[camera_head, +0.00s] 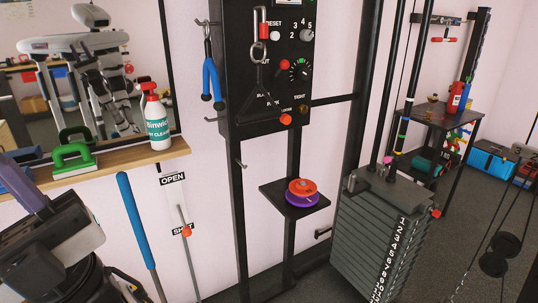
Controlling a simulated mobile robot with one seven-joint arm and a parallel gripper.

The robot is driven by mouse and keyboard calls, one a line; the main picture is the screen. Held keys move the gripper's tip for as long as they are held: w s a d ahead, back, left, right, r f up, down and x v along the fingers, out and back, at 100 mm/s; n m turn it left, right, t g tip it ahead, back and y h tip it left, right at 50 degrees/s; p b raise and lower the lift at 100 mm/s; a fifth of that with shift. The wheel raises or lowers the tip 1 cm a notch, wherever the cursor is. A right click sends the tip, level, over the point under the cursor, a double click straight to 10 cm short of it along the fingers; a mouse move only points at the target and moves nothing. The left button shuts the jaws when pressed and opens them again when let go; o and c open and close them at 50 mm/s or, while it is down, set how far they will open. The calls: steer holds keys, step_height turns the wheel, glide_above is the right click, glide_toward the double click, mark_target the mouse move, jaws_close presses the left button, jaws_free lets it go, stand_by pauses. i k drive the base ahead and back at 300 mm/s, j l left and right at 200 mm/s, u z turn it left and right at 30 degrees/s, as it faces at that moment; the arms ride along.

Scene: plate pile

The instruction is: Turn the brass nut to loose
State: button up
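A black upright panel (262,75) stands at the top middle with several knobs and switches. A small brass-coloured nut (303,108) sits low on its right side, just below the word TIGHT. A label to its left, partly hidden by a red-orange knob (286,119), is too small to read surely. The nut's turned position is too small to tell. Part of my arm (50,245) shows at the lower left, with a purple bar at its end, well apart from the panel. My gripper's fingertips cannot be made out.
A blue clip (211,80) and a carabiner hang at the panel. Below it, a small black shelf (313,209) bears red and purple discs. A weight stack (375,245) stands right. A wooden ledge (125,158) holds a spray bottle (157,120) at left. A blue pole (137,225) stands nearby.

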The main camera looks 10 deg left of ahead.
mark_target(302, 109)
steer(key=i+j+z, duration=0.25)
steer(key=i, duration=0.9)
steer(key=l, duration=0.1)
